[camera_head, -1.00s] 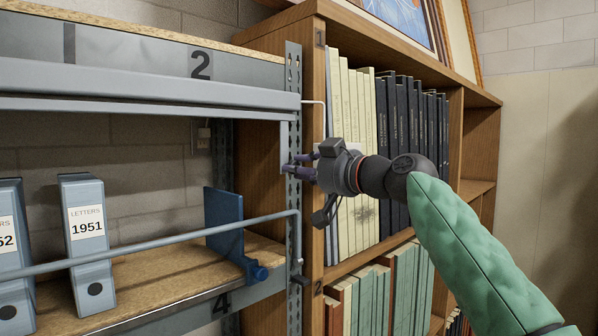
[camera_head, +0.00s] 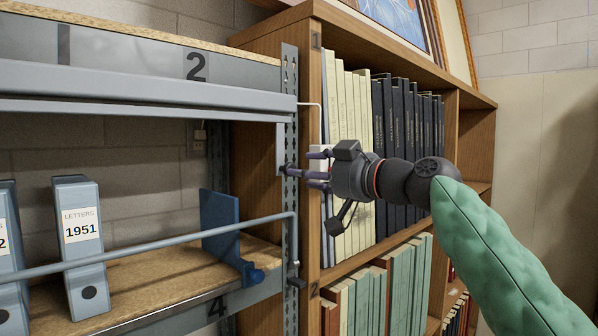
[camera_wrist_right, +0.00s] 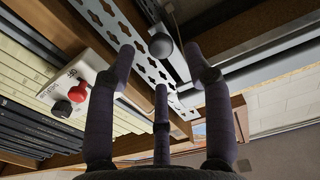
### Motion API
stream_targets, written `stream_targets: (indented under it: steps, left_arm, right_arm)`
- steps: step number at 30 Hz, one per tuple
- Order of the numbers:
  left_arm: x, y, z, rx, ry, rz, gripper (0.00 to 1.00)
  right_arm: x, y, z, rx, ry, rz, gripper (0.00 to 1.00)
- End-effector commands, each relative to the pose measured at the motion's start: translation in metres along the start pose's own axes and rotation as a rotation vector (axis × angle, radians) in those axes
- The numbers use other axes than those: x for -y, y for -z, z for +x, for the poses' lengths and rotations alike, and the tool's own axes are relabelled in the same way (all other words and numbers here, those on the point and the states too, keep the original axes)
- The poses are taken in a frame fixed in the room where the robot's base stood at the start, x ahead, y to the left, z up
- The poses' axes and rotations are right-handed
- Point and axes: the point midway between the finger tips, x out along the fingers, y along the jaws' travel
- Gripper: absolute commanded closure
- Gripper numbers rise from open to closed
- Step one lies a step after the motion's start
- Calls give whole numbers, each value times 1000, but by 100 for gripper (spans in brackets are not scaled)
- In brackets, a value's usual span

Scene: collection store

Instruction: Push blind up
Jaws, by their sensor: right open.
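A long grey horizontal housing (camera_head: 150,85) runs across the front of the metal shelf below the number 2; it may hold the blind, and no blind sheet clearly shows below it. A small white box with a red and a black knob (camera_wrist_right: 75,88) shows at the left in the right wrist view. In the head view it is mostly hidden behind my right gripper. My right gripper (camera_head: 304,171) is open and empty, its fingers pointing left in front of the perforated upright (camera_head: 290,215). Its spread fingers also show in the wrist view (camera_wrist_right: 160,65). My left gripper is not in view.
A wooden bookcase (camera_head: 313,260) with cream, black and green books stands right behind my gripper. A thin white conduit (camera_head: 318,105) runs at its edge. The lower shelf holds letter boxes (camera_head: 82,245), a blue bookend (camera_head: 220,225) and a grey front rail (camera_head: 150,247).

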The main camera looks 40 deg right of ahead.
Motion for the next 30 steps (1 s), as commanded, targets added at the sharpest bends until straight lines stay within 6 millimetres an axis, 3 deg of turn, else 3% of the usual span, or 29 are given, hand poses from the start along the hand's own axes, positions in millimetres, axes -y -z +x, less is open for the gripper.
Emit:
stream_targets:
  steps: [4, 12, 20, 30]
  left_arm:
    - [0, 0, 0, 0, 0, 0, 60]
    - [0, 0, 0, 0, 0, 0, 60]
    - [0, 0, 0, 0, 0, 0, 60]
    - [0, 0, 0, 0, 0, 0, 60]
  right_arm:
    - [-1, 1, -34, -2, -7, -2, 48]
    - [-1, 0, -69, 0, -4, 0, 48]
    - [0, 0, -81, -1, -1, -1, 48]
    - [0, 0, -81, -2, 0, -1, 48]
